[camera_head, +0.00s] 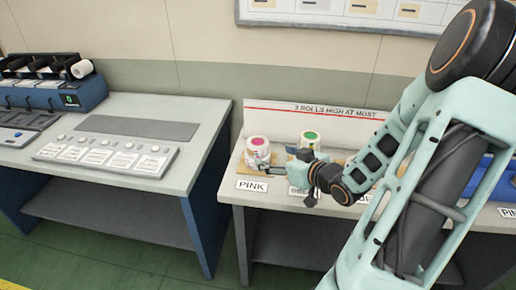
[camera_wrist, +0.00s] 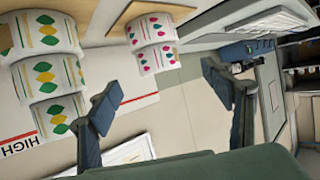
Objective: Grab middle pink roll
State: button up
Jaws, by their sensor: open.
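The pink rolls (camera_head: 257,153) stand in an upright stack at the left end of the rack table, white with pink marks and a pink top. In the wrist view, two pink-marked rolls (camera_wrist: 155,58) show in the stack at top centre; I cannot tell if another is hidden. My gripper (camera_wrist: 162,95) is open and empty, its two dark fingers apart, with the pink rolls beyond the gap between them. In the head view my gripper (camera_head: 265,173) is at the stack's front right, low down; contact cannot be told.
A green roll stack (camera_head: 309,140) stands just right of the pink one, close to my wrist; several green-and-yellow rolls (camera_wrist: 45,75) show at left in the wrist view. A low back wall (camera_head: 310,115) stands behind. A grey workbench (camera_head: 200,112) with a label panel is left, across a gap.

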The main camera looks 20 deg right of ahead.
aim_at(264, 150)
jog(key=x, duration=0.4)
jog(key=shift+f+b, duration=0.1)
jog(key=shift+b, duration=0.25)
jog(key=x, duration=0.2)
jog(key=b+x, duration=0.1)
jog(key=x, duration=0.2)
jog(key=shift+w+d, duration=0.15)
jog(key=shift+w, duration=0.25)
jog(key=c, duration=1.3)
jog(key=shift+r, duration=0.2)
jog(key=shift+c, duration=0.2)
